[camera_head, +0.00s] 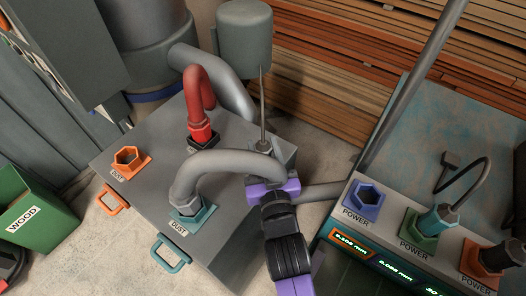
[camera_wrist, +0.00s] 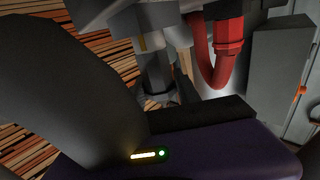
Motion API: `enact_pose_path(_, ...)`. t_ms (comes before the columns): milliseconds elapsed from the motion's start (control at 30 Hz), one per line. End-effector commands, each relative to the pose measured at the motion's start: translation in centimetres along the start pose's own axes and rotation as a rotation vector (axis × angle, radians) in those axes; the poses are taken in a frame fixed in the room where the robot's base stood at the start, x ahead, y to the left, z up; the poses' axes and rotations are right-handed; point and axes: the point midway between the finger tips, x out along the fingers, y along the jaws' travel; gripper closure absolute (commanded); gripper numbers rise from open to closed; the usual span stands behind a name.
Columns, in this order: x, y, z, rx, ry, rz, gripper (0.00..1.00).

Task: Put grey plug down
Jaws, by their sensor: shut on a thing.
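A thick grey hose (camera_head: 222,161) arches from the teal DUST socket (camera_head: 190,210) on a grey box to my gripper (camera_head: 272,188). My gripper, purple and black, is shut on the grey plug at what looks like that hose's end; the plug itself is mostly hidden by the jaws. In the wrist view a large grey curved shape (camera_wrist: 65,85), probably the hose, fills the left side above my gripper's purple body (camera_wrist: 200,152). A grey hexagonal fitting (camera_wrist: 157,97) shows just beyond the black jaw pad. Whether the plug touches anything below cannot be told.
A red hose (camera_head: 201,90) stands in a black socket (camera_head: 203,138) behind. An orange socket (camera_head: 128,160) is empty at left. At right, a panel has an empty blue POWER socket (camera_head: 366,198) and a teal plug (camera_head: 438,218) in a green socket. A thin upright rod (camera_head: 263,110) stands behind my gripper.

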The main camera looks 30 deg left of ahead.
Motion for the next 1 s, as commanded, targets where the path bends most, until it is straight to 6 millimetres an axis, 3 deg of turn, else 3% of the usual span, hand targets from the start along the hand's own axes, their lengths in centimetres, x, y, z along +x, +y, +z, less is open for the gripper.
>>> enact_pose_path(100,0.0,-0.1,1.2,-0.001,0.001,-0.002,1.0)
enact_pose_path(533,0.0,0.0,1.8,0.0,0.002,-0.001,1.0)
enact_pose_path(567,0.0,0.0,1.7,0.0,0.001,-0.001,0.57)
enact_pose_path(633,0.0,0.0,1.7,-0.001,0.001,-0.001,0.44)
enact_pose_path(667,0.0,0.0,1.7,-0.001,0.001,-0.001,0.39)
enact_pose_path(1000,0.0,-0.1,1.5,-0.001,0.001,-0.001,0.39)
